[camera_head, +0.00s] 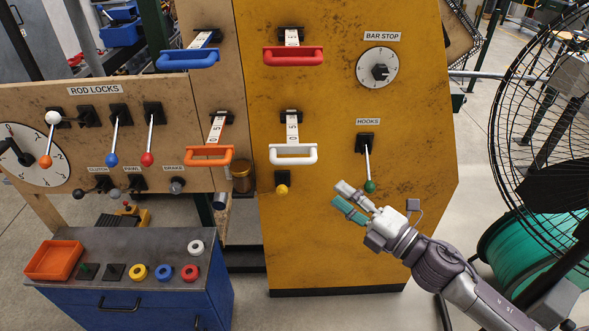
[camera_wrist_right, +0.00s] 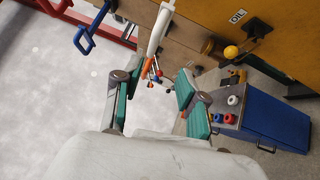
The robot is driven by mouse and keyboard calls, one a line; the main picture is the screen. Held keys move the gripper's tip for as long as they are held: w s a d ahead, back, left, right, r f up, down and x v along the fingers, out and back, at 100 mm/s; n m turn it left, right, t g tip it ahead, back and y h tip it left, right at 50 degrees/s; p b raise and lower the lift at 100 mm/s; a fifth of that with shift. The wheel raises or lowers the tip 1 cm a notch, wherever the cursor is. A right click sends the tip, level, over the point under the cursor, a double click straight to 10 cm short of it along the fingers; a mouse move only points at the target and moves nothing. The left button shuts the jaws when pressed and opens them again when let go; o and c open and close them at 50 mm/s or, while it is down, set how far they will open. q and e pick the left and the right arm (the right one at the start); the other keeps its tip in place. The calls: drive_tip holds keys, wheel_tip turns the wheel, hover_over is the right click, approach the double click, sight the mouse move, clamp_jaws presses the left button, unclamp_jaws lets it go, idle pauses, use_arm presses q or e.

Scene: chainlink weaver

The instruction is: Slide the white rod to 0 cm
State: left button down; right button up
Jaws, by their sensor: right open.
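The white rod's handle (camera_head: 293,155) sticks out from the yellow panel, with a numbered strip (camera_head: 292,125) above it showing what look like a 5 and a 0. My right gripper (camera_head: 345,198) is open and empty. In the head view it is below and to the right of the white handle, apart from it. In the right wrist view the white handle (camera_wrist_right: 160,25) shows at the top, beyond the open fingers (camera_wrist_right: 161,77). My left gripper is not in view.
An orange handle (camera_head: 209,156) is left of the white one; blue (camera_head: 187,58) and red (camera_head: 293,57) handles are above. The green-knobbed hooks lever (camera_head: 369,186) is close to my right gripper. A yellow knob (camera_head: 282,189) is below the white handle. A fan (camera_head: 550,110) stands right.

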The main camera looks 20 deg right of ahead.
sight(298, 164)
drive_tip(key=shift+n, duration=0.3)
drive_tip(key=p+x, duration=0.1)
drive_tip(key=x, duration=0.3)
drive_tip(key=r+p+x, duration=0.1)
drive_tip(key=p+x, duration=0.1)
drive_tip(key=x, duration=0.2)
drive_tip(key=p+x, duration=0.2)
drive_tip(key=x, duration=0.3)
drive_tip(key=shift+s+a+r, duration=0.15)
drive_tip(key=shift+s+a, duration=0.1)
drive_tip(key=shift+a, duration=0.05)
drive_tip(key=shift+w+a, duration=0.3)
drive_tip(key=shift+w, duration=0.1)
clamp_jaws()
